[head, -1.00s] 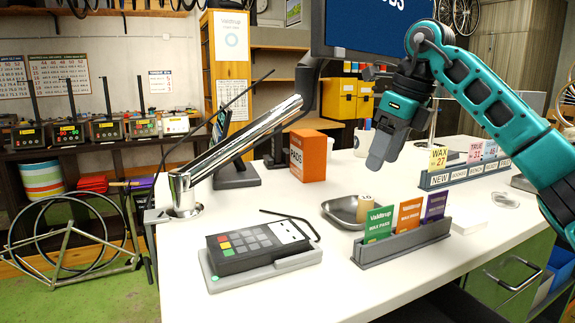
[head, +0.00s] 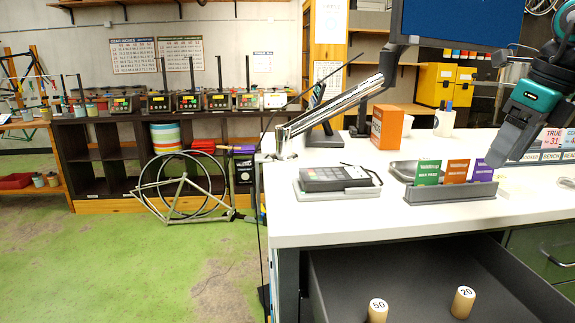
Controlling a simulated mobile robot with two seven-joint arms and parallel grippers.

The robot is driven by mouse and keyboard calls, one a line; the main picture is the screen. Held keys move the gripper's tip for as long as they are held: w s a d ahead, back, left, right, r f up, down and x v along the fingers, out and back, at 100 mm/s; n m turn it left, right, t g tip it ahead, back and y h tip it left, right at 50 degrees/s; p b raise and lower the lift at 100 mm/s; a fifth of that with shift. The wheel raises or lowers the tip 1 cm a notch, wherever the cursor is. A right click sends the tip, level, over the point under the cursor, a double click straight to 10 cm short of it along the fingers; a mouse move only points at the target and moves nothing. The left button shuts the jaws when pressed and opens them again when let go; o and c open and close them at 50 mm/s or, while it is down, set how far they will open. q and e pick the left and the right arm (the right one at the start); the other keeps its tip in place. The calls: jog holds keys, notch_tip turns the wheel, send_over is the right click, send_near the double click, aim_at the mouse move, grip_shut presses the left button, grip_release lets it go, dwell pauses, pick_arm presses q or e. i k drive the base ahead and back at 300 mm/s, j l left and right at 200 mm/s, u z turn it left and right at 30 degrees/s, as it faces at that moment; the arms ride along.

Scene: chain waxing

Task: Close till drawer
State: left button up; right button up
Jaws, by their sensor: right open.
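The till drawer (head: 420,255) is pulled open under the counter at the bottom right; its dark grey tray shows, and its front is cut off by the frame. Two wooden cylinders stand in it, one marked 50 (head: 378,311) and one marked 20 (head: 463,302). My right gripper (head: 497,158) is above the counter at the right, beside the card holder, apart from the drawer and empty. It is open, pointing down. My left gripper is out of view.
On the white counter (head: 310,222) are a card terminal (head: 335,178), a holder (head: 452,193) with green, orange and purple cards, and an orange box (head: 387,126). A silver monitor arm (head: 330,112) rises behind. A closed green drawer (head: 535,247) is at right.

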aim_at(419, 282)
jog(key=k, duration=0.85)
